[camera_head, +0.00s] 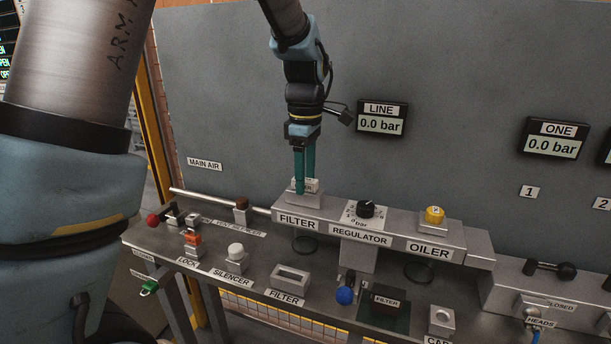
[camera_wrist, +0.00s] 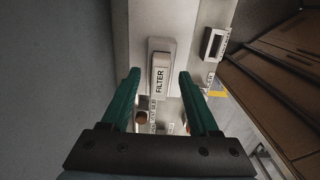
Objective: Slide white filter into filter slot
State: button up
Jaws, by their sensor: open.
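The white filter (camera_head: 312,185), labelled FILTER, stands in the raised slot block (camera_head: 305,200) at the left end of the FILTER, REGULATOR, OILER unit. In the wrist view, the white filter (camera_wrist: 160,77) sits inside the block's pale rim, straight in line with it. My gripper (camera_head: 305,184) is above the block with its teal fingers pointing down. Its fingers are open, one on each side of the filter, with gaps visible in the wrist view (camera_wrist: 159,76). How deep the filter sits is hard to tell.
An empty holder (camera_head: 291,276) labelled FILTER is on the bench in front. A dark filter (camera_head: 387,300) lies on a dark mat to its right. The regulator knob (camera_head: 365,208) and yellow oiler cap (camera_head: 434,215) stand right of my gripper. The grey panel rises behind.

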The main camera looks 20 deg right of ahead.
notch_tip(320, 180, up, 11)
jog(key=b, duration=0.1)
dwell(0.3)
jog(key=shift+f, duration=0.15)
jog(key=w+a+f+m, duration=0.1)
jog(key=a+f+m, duration=0.1)
jog(key=a+f, duration=0.35)
jog(key=w+a+f+m, duration=0.2)
jog(key=a, duration=0.7)
jog(key=s+a+f+m, duration=0.3)
jog(key=a+f, duration=0.1)
jog(key=a, duration=0.4)
jog(key=s+a+f+m+t, duration=0.1)
jog(key=s+a+f+m, duration=0.2)
jog(key=a, duration=0.4)
jog(key=shift+s+a+f+m+t, duration=0.3)
jog(key=shift+s+a+f, duration=0.15)
jog(key=shift+f, duration=0.3)
